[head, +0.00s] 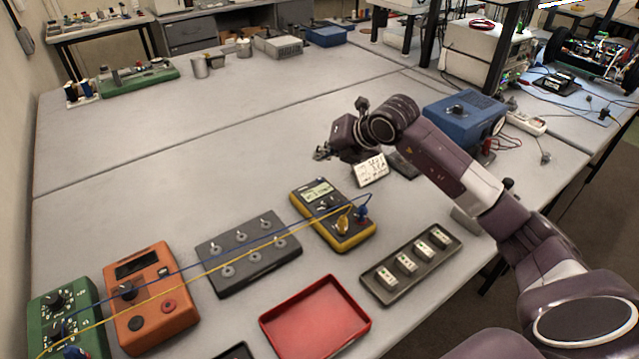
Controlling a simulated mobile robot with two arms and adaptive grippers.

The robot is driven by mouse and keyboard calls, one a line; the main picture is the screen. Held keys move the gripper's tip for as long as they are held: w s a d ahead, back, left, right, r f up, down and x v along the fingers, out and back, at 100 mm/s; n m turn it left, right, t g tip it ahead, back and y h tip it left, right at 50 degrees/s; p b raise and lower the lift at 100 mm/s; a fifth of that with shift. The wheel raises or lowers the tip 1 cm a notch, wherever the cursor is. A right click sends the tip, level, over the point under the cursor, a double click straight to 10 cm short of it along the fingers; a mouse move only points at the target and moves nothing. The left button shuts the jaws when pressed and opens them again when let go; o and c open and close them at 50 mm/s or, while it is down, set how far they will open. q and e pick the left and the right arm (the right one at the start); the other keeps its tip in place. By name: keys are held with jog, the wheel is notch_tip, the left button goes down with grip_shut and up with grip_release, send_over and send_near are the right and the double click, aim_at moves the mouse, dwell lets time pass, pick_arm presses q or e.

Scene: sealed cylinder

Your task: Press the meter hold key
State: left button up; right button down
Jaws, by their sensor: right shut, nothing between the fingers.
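The meter (333,213) is a yellow and dark handheld multimeter lying on the table near the middle of the head view. Its display (317,192) is at its far end, with small keys just below it, too small to tell which is the hold key. A yellow and a blue plug sit in its near end, with leads running left. My right gripper (322,153) is shut and empty, above the table beyond the meter and apart from it. My left gripper is not in view.
A white card (370,170) stands right of the meter. A grey switch panel (248,252), an orange box (150,298) and a green box (66,312) lie left. A red tray (316,318) and a dark tray of white parts (413,264) lie nearer.

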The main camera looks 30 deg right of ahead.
aim_at(322, 180)
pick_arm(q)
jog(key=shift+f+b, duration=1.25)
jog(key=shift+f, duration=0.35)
pick_arm(e)
jog(key=shift+f, duration=2.15)
pick_arm(q)
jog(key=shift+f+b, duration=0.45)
jog(key=shift+b, duration=0.05)
pick_arm(e)
jog(key=shift+f, duration=0.4)
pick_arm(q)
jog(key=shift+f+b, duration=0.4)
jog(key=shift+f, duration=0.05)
pick_arm(e)
jog(key=shift+f, duration=0.45)
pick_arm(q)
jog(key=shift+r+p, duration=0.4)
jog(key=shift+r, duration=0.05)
pick_arm(e)
jog(key=shift+r, duration=0.85)
pick_arm(q)
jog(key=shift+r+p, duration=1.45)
jog(key=shift+p, duration=0.05)
pick_arm(e)
jog(key=shift+r, duration=2.5)
